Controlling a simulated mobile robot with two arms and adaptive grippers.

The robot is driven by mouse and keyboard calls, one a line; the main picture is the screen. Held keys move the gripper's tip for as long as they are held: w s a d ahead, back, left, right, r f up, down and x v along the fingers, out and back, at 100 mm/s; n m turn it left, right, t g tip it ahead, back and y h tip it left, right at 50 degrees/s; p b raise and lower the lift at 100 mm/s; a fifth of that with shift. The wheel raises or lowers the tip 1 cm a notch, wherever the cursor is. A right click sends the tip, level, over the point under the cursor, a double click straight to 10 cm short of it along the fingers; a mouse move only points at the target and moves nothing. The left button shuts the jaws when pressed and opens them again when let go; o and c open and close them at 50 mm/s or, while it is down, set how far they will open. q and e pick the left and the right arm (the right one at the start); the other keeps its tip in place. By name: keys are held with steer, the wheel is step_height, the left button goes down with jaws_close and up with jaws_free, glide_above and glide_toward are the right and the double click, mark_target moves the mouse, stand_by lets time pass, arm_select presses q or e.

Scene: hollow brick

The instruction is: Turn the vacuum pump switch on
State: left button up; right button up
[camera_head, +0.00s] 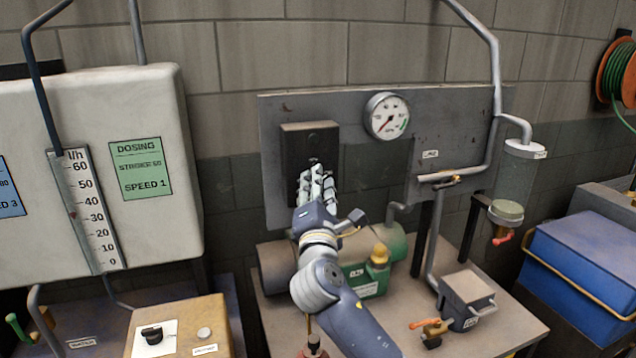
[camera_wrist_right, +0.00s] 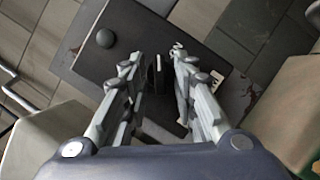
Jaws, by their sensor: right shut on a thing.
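The pump's switch box (camera_head: 310,138) is a dark box on the grey panel, left of the round gauge. It also shows in the wrist view (camera_wrist_right: 135,45), with a round dark knob (camera_wrist_right: 105,38) on its face. My right gripper (camera_head: 317,172) is at the front of the box and covers its lower part. In the wrist view my right gripper (camera_wrist_right: 155,68) has its fingers on both sides of a small dark switch lever (camera_wrist_right: 158,78) and is shut on it. Which way the lever is set is hard to tell. My left gripper is not in view.
The pressure gauge (camera_head: 387,116) has its needle toward the lower left. Pipes and a clear filter cup (camera_head: 520,175) are at the right. A pale dosing tank (camera_head: 100,130) stands at the left.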

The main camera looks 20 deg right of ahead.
steer(key=shift+r+m+g+h+p, duration=0.2)
steer(key=shift+m+g+p, duration=0.7)
steer(key=shift+m, duration=1)
steer(key=shift+r+m+g+h+p, duration=0.15)
steer(key=shift+m+g+p, duration=0.45)
steer(key=shift+m+p, duration=0.95)
steer(key=shift+f+m+b, duration=0.1)
steer(key=shift+m+b, duration=0.25)
steer(key=shift+m, duration=0.2)
steer(key=o, duration=1)
steer(key=shift+o, duration=0.2)
steer(key=v, duration=1.2)
